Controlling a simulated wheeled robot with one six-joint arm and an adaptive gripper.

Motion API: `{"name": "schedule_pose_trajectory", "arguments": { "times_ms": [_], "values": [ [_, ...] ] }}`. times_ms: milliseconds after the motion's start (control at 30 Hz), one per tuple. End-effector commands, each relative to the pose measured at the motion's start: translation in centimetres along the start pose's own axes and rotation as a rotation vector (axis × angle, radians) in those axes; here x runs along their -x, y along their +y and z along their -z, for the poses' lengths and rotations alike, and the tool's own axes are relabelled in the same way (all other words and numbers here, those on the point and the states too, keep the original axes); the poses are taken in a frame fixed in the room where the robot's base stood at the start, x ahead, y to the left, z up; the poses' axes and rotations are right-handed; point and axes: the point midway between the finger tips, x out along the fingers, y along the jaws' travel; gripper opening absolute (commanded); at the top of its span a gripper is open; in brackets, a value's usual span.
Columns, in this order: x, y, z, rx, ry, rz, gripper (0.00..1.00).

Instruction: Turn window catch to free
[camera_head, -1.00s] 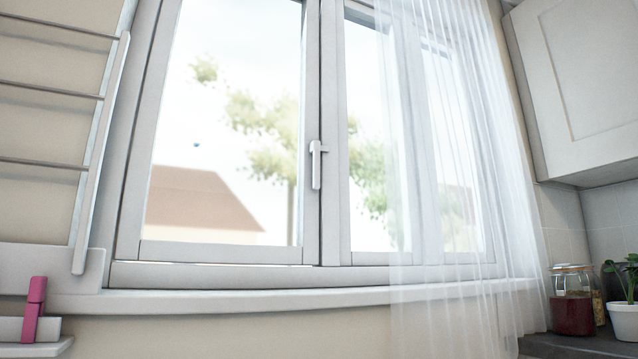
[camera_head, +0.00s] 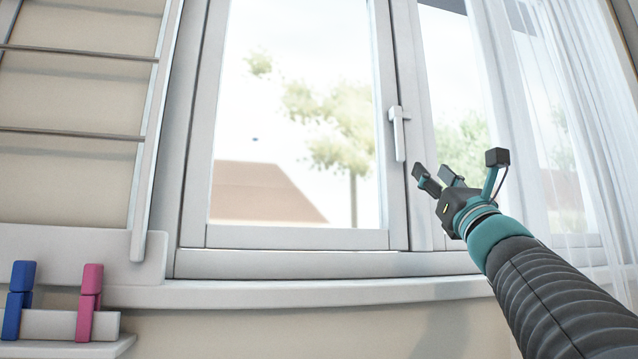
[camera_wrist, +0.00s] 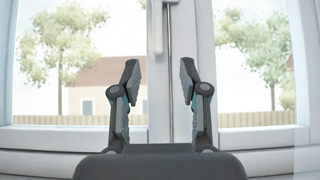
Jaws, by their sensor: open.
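The window catch (camera_head: 399,135) is a white lever handle on the frame between the two panes, its grip hanging straight down. In the wrist view the catch (camera_wrist: 157,30) shows at the top centre, with its upper part cut off by the picture edge. My gripper (camera_head: 457,165) is open and empty, to the lower right of the catch in the head view and apart from it. In the wrist view my fingers (camera_wrist: 160,76) stand wide apart, one on each side of the catch's line, with their tips below most of the lever.
A sheer curtain (camera_head: 570,130) hangs on the right, close to my arm. The sill (camera_head: 300,292) runs below the window. A wall rack (camera_head: 80,130) and a ledge with a blue peg (camera_head: 19,300) and a pink peg (camera_head: 90,302) are at left.

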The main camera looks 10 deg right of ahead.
Motion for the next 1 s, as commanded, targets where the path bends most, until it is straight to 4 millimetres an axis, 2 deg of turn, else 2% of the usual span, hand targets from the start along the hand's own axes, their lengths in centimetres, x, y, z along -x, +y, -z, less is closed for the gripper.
{"name": "schedule_pose_trajectory", "arguments": {
  "times_ms": [600, 800, 1000],
  "values": [
    [-10.9, 0.3, -0.1, -0.011, 0.001, -0.003, 0.44],
    [-12.7, 0.2, 0.0, -0.009, 0.0, -0.001, 0.44],
    [-13.1, 0.2, 0.1, -0.009, 0.0, 0.0, 0.44]
  ]
}}
